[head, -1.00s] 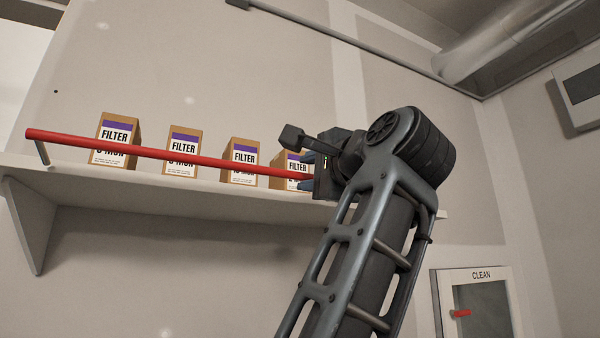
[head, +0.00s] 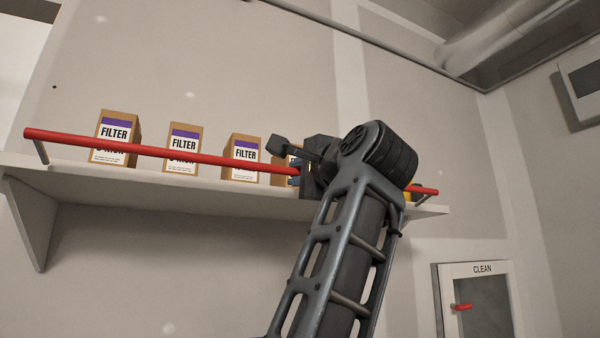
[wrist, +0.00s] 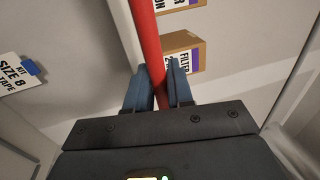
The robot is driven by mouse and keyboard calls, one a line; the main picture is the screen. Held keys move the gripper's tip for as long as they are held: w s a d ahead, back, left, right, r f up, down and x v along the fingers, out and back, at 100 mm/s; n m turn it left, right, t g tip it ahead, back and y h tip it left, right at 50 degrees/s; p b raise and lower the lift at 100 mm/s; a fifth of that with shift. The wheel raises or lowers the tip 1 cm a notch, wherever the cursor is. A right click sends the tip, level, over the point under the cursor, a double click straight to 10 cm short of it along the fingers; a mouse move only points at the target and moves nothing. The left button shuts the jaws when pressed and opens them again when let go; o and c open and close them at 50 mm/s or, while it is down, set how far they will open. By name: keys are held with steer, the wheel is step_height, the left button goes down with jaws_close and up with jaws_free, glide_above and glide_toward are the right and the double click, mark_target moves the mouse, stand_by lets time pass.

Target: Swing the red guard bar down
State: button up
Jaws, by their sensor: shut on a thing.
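The red guard bar (head: 165,151) runs along the front of the wall shelf (head: 150,185), raised in front of the boxes. Its bracket arms show at the left end and at the right end. My gripper (head: 297,172) is at the bar right of its middle, mostly hidden behind my wrist in the head view. In the wrist view, the blue fingers of my gripper (wrist: 160,88) are on both sides of the bar (wrist: 147,40), shut on it.
Several brown filter boxes (head: 182,147) stand on the shelf behind the bar; one is partly hidden by my gripper. A yellow thing (head: 408,193) shows near the right end. A cabinet marked CLEAN (head: 478,300) hangs lower right. The space below the shelf is clear.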

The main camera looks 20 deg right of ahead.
steer(key=shift+s+r, duration=0.1)
jaws_close()
